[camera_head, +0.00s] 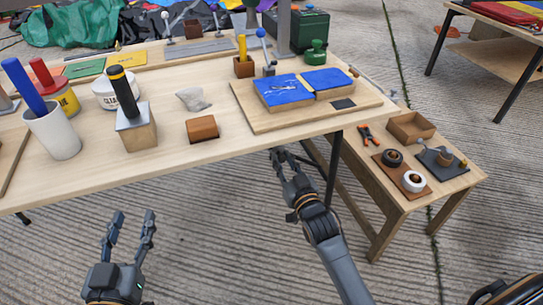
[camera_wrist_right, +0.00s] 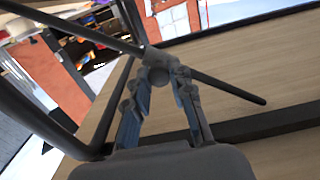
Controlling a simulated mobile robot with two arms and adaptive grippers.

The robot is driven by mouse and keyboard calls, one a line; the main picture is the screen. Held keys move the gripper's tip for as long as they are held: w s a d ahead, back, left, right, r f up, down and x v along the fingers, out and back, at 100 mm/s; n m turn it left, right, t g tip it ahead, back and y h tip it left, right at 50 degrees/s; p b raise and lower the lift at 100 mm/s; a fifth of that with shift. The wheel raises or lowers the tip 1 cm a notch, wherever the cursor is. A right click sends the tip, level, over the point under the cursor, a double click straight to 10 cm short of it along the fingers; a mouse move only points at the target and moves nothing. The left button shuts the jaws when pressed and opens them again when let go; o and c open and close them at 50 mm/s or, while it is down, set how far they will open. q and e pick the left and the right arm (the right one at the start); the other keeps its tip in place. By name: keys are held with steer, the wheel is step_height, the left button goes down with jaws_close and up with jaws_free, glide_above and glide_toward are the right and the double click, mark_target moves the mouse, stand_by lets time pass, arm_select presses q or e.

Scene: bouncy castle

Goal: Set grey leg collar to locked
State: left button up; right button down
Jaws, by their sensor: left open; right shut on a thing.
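The grey leg collar (camera_wrist_right: 156,57) shows in the right wrist view as a small grey fitting where dark leg bars meet. My right gripper (camera_wrist_right: 160,74) is shut on it, a fingertip on each side. Whether the collar stands locked or unlocked I cannot tell. In the head view, my right gripper (camera_head: 281,156) reaches to the front edge of the long wooden table (camera_head: 210,165), and the collar is hidden there. My left gripper (camera_head: 134,218) is open and empty over the floor, in front of the table.
A dark table leg (camera_head: 333,170) stands just right of my right gripper. A low wooden bench (camera_head: 385,195) with rolls and an open box is further right. The tabletop carries cups, a brown block (camera_head: 202,128) and blue pads (camera_head: 283,92). The floor around my left gripper is clear.

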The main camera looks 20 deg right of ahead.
steer(key=shift+d+f, duration=0.7)
steer(key=shift+d, duration=0.05)
steer(key=c, duration=1.1)
jaws_free()
steer(key=shift+d, duration=0.1)
steer(key=shift+c, duration=0.2)
steer(key=s, duration=1.2)
steer(key=shift+d, duration=0.15)
